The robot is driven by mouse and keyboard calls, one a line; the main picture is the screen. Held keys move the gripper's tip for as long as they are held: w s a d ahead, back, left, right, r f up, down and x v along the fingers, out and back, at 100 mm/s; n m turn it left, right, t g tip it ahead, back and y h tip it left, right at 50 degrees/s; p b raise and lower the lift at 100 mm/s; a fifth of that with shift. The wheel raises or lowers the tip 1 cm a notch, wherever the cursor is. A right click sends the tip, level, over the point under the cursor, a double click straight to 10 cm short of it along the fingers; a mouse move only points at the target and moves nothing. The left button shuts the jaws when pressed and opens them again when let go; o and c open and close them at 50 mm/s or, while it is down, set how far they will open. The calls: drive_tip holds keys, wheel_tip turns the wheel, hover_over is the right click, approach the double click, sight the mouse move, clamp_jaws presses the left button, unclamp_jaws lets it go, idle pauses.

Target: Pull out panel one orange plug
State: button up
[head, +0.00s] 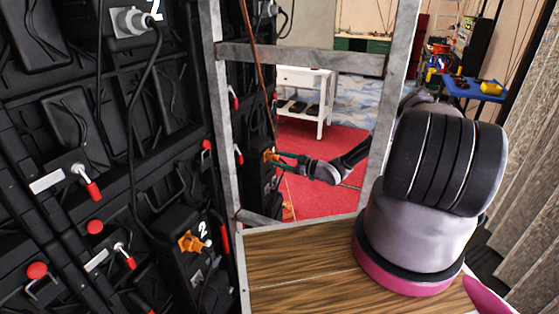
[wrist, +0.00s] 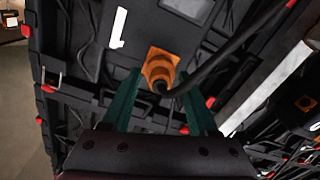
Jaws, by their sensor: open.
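An orange plug (wrist: 158,64) with a black cable (wrist: 203,78) sits on a dark panel in the wrist view. My gripper (wrist: 158,75) is open, with one green finger on each side of the plug; I cannot tell whether either touches it. In the head view, through the metal frame, my gripper (head: 282,160) is beside an orange plug (head: 270,155) on a dark panel. No number shows on that panel. Another orange plug (head: 191,242) is on the near panel, beside a white "2" (head: 203,233).
A metal frame (head: 300,58) and a wooden board (head: 300,265) stand between the head camera and my gripper. Red-tipped levers (head: 92,190) stick out of the near panels. A white table (head: 308,88) stands behind on red floor. Another orange part (wrist: 305,103) shows at the wrist view's right.

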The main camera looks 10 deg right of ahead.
drive_tip(key=shift+w+a, duration=0.15)
drive_tip(key=shift+c, duration=0.3)
clamp_jaws()
drive_tip(key=shift+v, duration=0.85)
drive_tip(key=shift+f, duration=0.1)
drive_tip(key=shift+o, duration=0.3)
unclamp_jaws()
drive_tip(key=v, duration=1.1)
